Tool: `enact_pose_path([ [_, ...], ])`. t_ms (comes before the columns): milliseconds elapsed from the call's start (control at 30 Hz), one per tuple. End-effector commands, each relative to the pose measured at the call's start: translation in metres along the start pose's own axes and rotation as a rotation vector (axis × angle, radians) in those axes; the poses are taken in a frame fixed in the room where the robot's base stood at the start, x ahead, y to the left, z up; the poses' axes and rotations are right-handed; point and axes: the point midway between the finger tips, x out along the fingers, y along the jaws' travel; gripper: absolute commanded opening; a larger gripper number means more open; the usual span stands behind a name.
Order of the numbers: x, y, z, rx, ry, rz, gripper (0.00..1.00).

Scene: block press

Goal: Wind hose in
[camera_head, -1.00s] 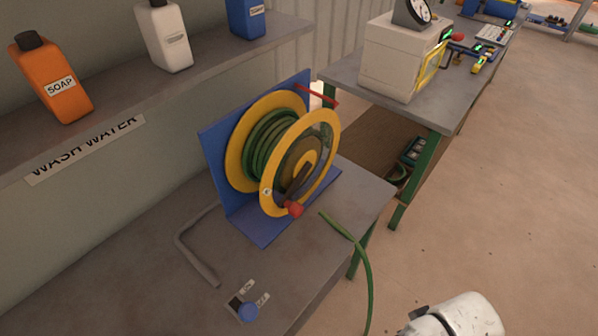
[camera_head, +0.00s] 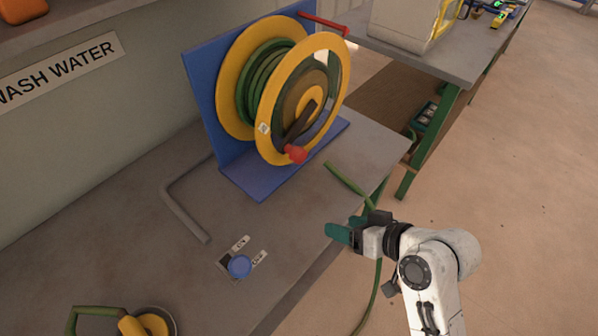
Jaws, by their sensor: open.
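The hose reel (camera_head: 303,105) has yellow rims and a blue bracket and stands on the grey bench. Green hose (camera_head: 262,85) is wound on its drum. A dark crank arm with a red knob (camera_head: 295,154) is on the reel's front face, the knob low. A loose length of green hose (camera_head: 347,184) runs over the bench edge and hangs down. My gripper (camera_head: 338,232), with teal fingers, is open at the bench's front edge, below and right of the knob and apart from it. My wrist hides part of the hanging hose.
A blue round knob (camera_head: 240,265) with two labels sits on the bench top. A bent grey pipe (camera_head: 184,203) is left of the reel. A yellow and green item (camera_head: 149,323) is at the bottom left. A second table (camera_head: 440,59) stands behind right.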

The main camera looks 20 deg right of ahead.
Motion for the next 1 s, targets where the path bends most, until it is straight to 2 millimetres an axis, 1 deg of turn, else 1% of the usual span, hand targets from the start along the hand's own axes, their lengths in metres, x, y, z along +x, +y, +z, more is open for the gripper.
enact_pose_path([
  [33, 0.019, 0.006, -0.004, 0.001, 0.081, -0.040, 0.65],
  [133, 0.032, 0.004, -0.030, 0.008, 0.235, -0.122, 0.65],
  [200, 0.036, 0.003, -0.047, 0.014, 0.332, -0.171, 0.65],
  [300, 0.037, 0.002, -0.068, 0.024, 0.445, -0.228, 0.65],
  [400, 0.035, 0.001, -0.082, 0.033, 0.521, -0.264, 0.65],
  [533, 0.032, 0.000, -0.092, 0.039, 0.567, -0.287, 0.65],
  [667, 0.037, -0.004, -0.099, 0.040, 0.571, -0.293, 0.65],
  [767, 0.048, -0.008, -0.107, 0.039, 0.570, -0.293, 0.65],
  [1000, 0.084, -0.019, -0.130, 0.039, 0.568, -0.291, 0.65],
])
